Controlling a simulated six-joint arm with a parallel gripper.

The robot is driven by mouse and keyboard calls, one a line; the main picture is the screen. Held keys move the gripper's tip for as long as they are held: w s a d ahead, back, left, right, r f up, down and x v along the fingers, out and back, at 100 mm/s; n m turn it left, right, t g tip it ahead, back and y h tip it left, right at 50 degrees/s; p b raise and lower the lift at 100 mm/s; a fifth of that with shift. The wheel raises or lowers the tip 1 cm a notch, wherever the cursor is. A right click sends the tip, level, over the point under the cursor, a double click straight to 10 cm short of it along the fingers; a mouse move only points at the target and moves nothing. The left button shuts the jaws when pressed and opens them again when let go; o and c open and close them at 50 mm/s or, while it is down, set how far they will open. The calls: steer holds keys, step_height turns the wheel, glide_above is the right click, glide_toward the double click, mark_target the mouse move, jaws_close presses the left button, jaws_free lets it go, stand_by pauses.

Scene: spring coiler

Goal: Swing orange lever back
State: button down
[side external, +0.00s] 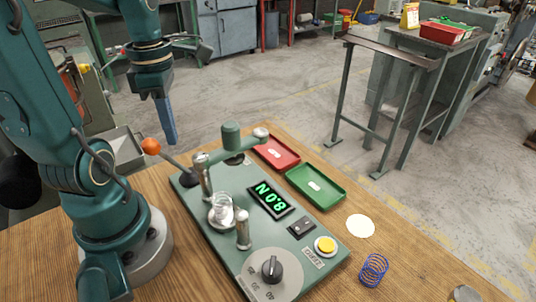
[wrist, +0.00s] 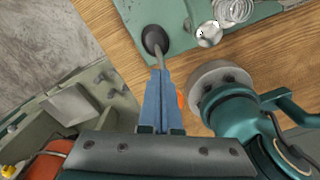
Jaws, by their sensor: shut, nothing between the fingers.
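The orange lever (side external: 151,146) has a ball knob on a thin metal rod. The rod rises from a dark boot at the far left corner of the green spring coiler (side external: 265,250) and leans out toward the left. My gripper (side external: 170,142) is shut and empty, its blue fingers pointing down close to the right of the knob in the side view. In the wrist view my gripper (wrist: 160,72) covers most of the lever. The rod (wrist: 161,60) and dark boot show beyond the fingertips, and a sliver of the orange knob shows at their right edge. I cannot tell whether they touch.
The coiler carries a green column (side external: 232,137), a coiled spring (side external: 221,205), a display reading 8.0 N (side external: 271,198) and a dial (side external: 272,268). A red tray (side external: 276,152) and a green tray (side external: 316,186) lie beside it. A blue spring (side external: 374,270) lies at the table's front.

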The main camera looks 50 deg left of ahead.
steer(key=shift+w+r, duration=0.1)
steer(key=shift+r, duration=0.55)
step_height(320, 180, up, 6)
